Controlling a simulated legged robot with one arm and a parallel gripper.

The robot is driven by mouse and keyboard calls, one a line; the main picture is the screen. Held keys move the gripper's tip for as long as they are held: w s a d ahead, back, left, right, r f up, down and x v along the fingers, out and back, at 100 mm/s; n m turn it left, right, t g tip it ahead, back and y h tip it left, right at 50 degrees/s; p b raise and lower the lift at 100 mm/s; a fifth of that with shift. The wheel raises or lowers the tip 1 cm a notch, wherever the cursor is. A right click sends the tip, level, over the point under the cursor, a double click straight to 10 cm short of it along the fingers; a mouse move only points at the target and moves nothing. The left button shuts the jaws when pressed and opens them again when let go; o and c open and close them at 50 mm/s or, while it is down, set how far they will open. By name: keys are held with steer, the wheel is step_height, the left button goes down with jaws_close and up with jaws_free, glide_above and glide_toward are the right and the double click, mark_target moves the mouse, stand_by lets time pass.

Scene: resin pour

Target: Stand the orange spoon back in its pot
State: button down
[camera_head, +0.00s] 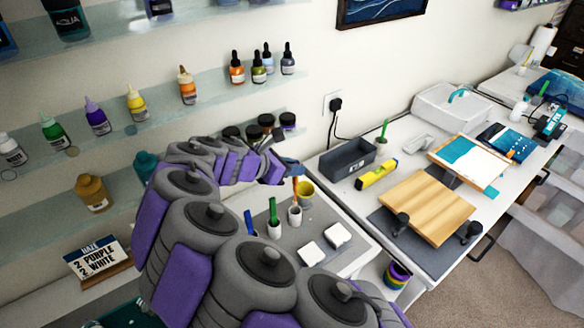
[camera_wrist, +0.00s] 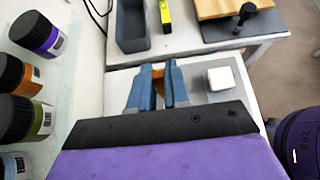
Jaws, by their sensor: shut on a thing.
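My gripper (camera_head: 291,170) is shut on the orange spoon (camera_head: 296,188). In the wrist view the gripper (camera_wrist: 158,85) has its blue fingers on either side of the orange spoon (camera_wrist: 158,76). In the head view the spoon is about upright, its lower end at the mouth of a small white pot (camera_head: 295,217). I cannot tell whether the end is inside the pot or just above it. A green spoon (camera_head: 273,210) and a blue spoon (camera_head: 249,222) stand in similar white pots to the left.
A yellow cup (camera_head: 306,194) stands close behind the spoon. Two white square pieces (camera_head: 311,254) lie on the grey mat at the front. A dark grey bin (camera_head: 347,158) and a yellow level (camera_head: 376,174) lie beyond. Shelves with bottles (camera_head: 187,86) line the wall at left.

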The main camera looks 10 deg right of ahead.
mark_target(294, 183)
steer(key=shift+f, duration=2.8)
steer(key=c, duration=1)
jaws_free()
steer(key=p+v, duration=0.3)
steer(key=v, duration=1.4)
steer(key=shift+a+r+p, duration=0.15)
steer(key=shift+a+p, duration=0.05)
steer(key=shift+p, duration=0.2)
